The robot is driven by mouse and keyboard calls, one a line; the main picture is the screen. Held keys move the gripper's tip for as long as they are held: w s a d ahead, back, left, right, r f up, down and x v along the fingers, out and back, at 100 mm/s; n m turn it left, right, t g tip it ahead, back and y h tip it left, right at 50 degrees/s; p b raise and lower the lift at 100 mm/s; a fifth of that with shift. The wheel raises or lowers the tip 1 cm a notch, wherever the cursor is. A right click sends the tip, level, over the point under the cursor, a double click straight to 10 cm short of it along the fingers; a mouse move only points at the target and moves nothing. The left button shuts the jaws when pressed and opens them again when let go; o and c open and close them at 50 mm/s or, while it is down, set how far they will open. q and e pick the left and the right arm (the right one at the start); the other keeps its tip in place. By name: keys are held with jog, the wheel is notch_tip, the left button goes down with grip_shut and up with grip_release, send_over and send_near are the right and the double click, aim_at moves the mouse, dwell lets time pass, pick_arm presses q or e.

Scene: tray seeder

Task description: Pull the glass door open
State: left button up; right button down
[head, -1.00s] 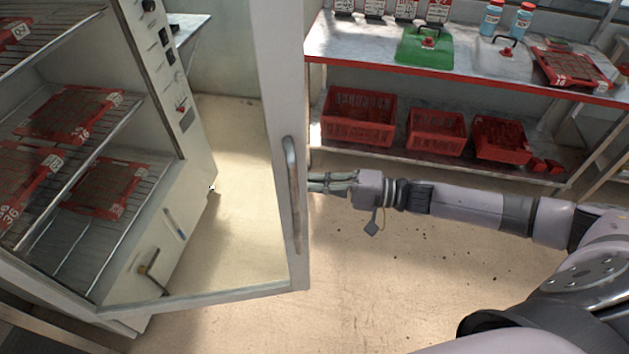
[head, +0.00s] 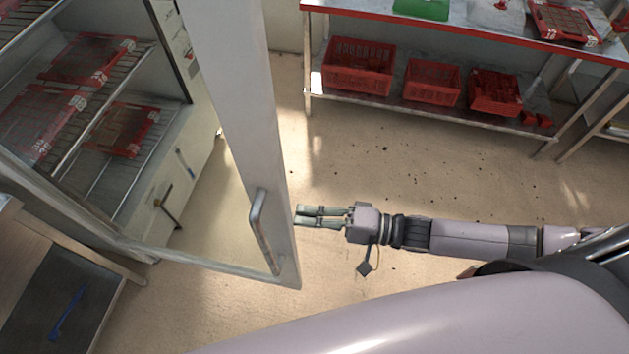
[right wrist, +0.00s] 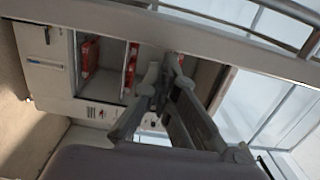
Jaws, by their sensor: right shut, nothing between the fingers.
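The glass door (head: 236,110) of the cabinet (head: 203,150) stands open, its pale frame swung out towards me. Its metal handle (head: 262,232) sits on the frame near the free edge. My right gripper (head: 299,216) is shut and empty, pointing left with its fingertips close beside the door's free edge, right of the handle. Whether they touch the frame cannot be told. In the right wrist view the shut fingers (right wrist: 168,72) reach up to the door frame (right wrist: 215,42), with the handle (right wrist: 265,12) beyond them at the top right. My left gripper is not in view.
Red seed trays (head: 125,130) lie on wire shelves inside the cabinet. A red-edged bench (head: 470,28) with red crates (head: 358,66) on its lower shelf stands at the back. Open floor (head: 390,165) lies between.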

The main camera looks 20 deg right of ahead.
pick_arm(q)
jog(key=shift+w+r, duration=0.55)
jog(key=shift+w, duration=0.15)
pick_arm(e)
jog(key=s+d, duration=0.5)
jog(key=s, duration=0.1)
jog(key=shift+d, duration=0.25)
jog(key=shift+w, duration=0.1)
